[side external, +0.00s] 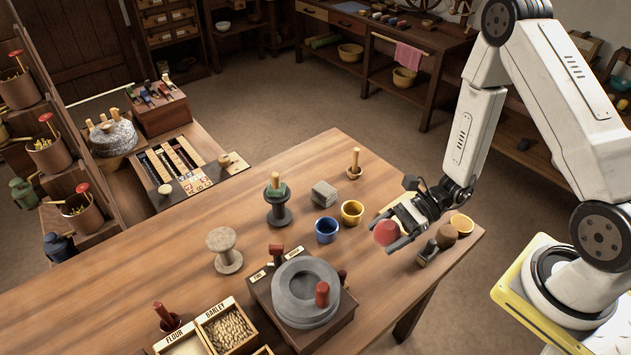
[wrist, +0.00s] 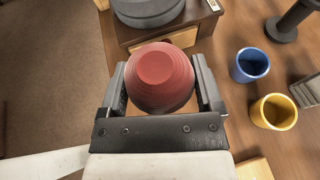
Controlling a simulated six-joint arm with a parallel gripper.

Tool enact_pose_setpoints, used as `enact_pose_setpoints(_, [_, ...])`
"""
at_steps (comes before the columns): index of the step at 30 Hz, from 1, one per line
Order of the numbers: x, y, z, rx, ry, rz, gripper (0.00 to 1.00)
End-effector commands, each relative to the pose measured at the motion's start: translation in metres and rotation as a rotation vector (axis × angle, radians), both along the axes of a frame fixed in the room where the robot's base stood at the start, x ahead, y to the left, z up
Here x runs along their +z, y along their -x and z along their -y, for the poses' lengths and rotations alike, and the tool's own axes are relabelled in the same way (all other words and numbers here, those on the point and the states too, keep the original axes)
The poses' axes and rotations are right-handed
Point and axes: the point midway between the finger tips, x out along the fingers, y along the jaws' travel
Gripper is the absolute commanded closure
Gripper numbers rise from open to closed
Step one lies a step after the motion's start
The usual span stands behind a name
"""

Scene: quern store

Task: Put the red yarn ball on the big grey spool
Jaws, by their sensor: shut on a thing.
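The red yarn ball (side external: 386,232) is between the two fingers of my gripper (side external: 393,237), held above the right part of the wooden table. In the wrist view the ball (wrist: 158,78) looks round and ridged, with a finger of my gripper (wrist: 160,85) against each side. A dark grey spool (side external: 279,216) stands upright on the table, left of my gripper and apart from it. A green piece and a wooden peg show at its top. Part of this spool (wrist: 282,30) shows at the upper right of the wrist view. A paler beige spool (side external: 226,258) stands nearer the camera.
A blue cup (side external: 326,231), a yellow cup (side external: 352,212) and a grey block (side external: 323,193) stand between my gripper and the dark spool. A stone quern (side external: 298,298) sits in front. A brown round thing (side external: 446,236) and an orange bowl (side external: 462,223) lie right of my gripper.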

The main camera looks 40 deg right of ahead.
Motion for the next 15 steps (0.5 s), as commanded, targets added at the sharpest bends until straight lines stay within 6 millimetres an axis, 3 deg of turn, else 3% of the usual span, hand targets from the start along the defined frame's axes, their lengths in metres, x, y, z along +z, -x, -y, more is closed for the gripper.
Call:
enact_pose_setpoints(6, [0.014,-0.043,-0.034,-0.028,0.0,0.005,0.75])
enact_pose_setpoints(15, [0.043,-0.087,-0.093,-0.077,-0.001,0.005,0.75])
